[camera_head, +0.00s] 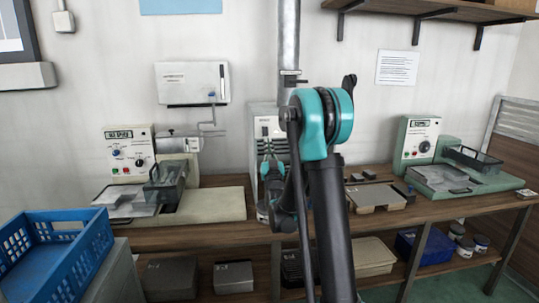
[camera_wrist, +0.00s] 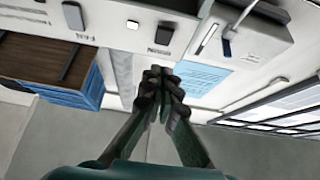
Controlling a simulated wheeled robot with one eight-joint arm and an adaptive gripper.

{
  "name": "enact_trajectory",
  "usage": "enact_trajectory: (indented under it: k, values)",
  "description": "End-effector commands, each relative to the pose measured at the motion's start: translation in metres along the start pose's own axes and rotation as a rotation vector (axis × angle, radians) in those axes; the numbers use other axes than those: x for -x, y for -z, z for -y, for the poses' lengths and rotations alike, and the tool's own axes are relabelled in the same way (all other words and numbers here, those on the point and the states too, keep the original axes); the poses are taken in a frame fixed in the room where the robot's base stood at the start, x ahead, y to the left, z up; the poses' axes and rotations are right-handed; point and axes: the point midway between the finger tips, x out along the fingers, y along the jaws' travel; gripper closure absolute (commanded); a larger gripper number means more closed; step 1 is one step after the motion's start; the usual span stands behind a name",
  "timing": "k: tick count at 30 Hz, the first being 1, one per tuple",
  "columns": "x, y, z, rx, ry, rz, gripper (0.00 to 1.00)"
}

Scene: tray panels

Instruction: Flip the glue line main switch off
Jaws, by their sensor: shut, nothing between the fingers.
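My gripper (camera_head: 269,150) is shut and empty, pointing up in front of the pale control box (camera_head: 268,124) in the middle of the bench. In the wrist view its fingertips (camera_wrist: 160,76) meet just below a pale panel (camera_wrist: 110,22). That panel carries a dark switch (camera_wrist: 73,17), another dark switch (camera_wrist: 165,33) and a small white button (camera_wrist: 133,24). The fingertips look apart from the switches. My arm hides part of the control box in the head view.
A white wall box (camera_head: 188,84) has a small blue part at its lower right. Instrument units stand left (camera_head: 128,150) and right (camera_head: 416,140). A blue crate (camera_head: 60,245) is front left. A vertical pipe (camera_head: 289,45) rises behind my arm. A flat tan tray (camera_head: 376,196) lies right.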

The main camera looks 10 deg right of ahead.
Motion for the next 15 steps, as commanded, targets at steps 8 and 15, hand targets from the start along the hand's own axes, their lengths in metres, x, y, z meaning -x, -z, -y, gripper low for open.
enact_trajectory:
  k: [8,15]
  values:
    - [-0.042,-0.015,0.0,0.0,-0.001,0.0,1.0]
    - [-0.054,-0.027,0.0,0.0,-0.001,0.0,1.0]
